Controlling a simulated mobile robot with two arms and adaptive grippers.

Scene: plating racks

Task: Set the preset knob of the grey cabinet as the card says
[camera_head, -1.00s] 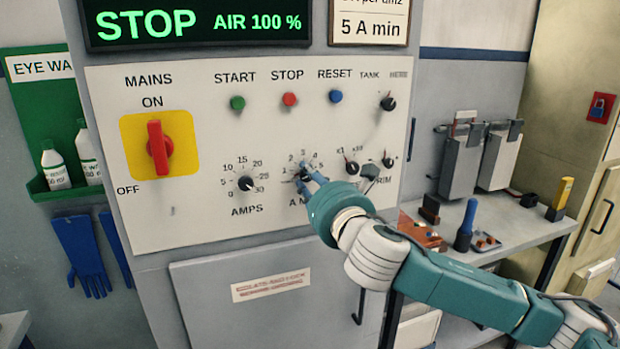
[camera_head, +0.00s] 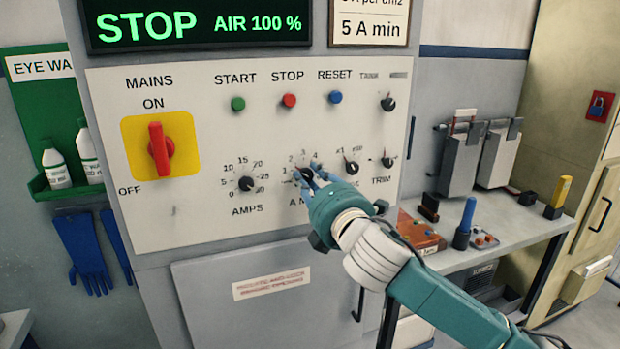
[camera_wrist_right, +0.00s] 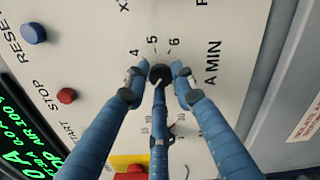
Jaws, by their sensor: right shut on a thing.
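The grey cabinet (camera_head: 200,215) fills the middle of the head view. Its black preset knob (camera_head: 306,174) sits on the A MIN dial, and it also shows in the right wrist view (camera_wrist_right: 159,73), beside the numbers 4, 5 and 6. My right gripper (camera_head: 311,178) is shut on this knob, its blue fingers around it in the right wrist view (camera_wrist_right: 160,82). The fingers cover part of the dial; I cannot tell where the pointer stands. The card (camera_head: 372,28), cut off at the top, reads 5 A min. My left gripper is not in view.
The AMPS knob (camera_head: 245,184) is left of my right gripper; the x1/x10 knob (camera_head: 351,168) and TRIM knob (camera_head: 387,162) are to the right. Start, stop and reset buttons (camera_head: 335,97) are above. The red mains switch (camera_head: 160,148) is at left. A cluttered bench (camera_head: 500,239) stands at right.

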